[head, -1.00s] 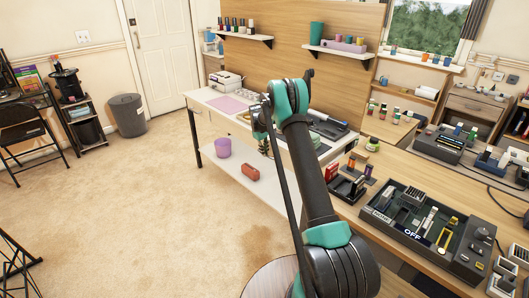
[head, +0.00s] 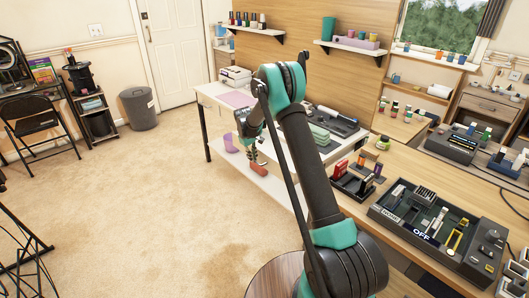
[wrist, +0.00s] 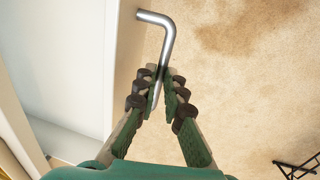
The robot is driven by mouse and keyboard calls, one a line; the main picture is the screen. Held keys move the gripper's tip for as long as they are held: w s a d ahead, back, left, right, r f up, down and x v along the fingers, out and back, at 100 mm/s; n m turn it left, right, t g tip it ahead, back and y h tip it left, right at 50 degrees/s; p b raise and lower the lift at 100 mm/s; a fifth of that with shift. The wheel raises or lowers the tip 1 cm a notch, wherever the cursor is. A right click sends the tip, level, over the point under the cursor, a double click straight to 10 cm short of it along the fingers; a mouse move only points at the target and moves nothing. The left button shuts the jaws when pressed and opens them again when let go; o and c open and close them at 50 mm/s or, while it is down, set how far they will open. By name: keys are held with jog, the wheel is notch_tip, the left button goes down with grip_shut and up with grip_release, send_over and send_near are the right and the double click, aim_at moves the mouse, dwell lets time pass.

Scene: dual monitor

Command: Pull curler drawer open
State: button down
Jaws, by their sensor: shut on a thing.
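A shiny bent metal bar (wrist: 168,45), which looks like a drawer handle, shows in the wrist view beside a pale upright panel (wrist: 75,70). My gripper (wrist: 160,82) has its green fingers closed around the bar's lower length, with the bar's bent end sticking out beyond the fingertips. The handle cannot be made out in the head view. My arm hides part of the bench, and I cannot tell how far any drawer stands out.
A purple pot (head: 231,143) stands on the bench's lower shelf, beside my gripper. Open carpet (head: 150,200) lies to the left. A wooden desk (head: 405,170) with trays and devices is on the right. A grey bin (head: 139,108) stands by the door.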

jog(key=s+a, duration=0.5)
jog(key=a, duration=0.2)
jog(key=c, duration=1.6)
grip_release()
jog(key=shift+r, duration=0.15)
notch_tip(320, 180, up, 12)
jog(key=s+a, duration=0.1)
jog(key=shift+s+a+f, duration=0.15)
jog(key=shift+a+f, duration=0.05)
jog(key=shift+a, duration=0.15)
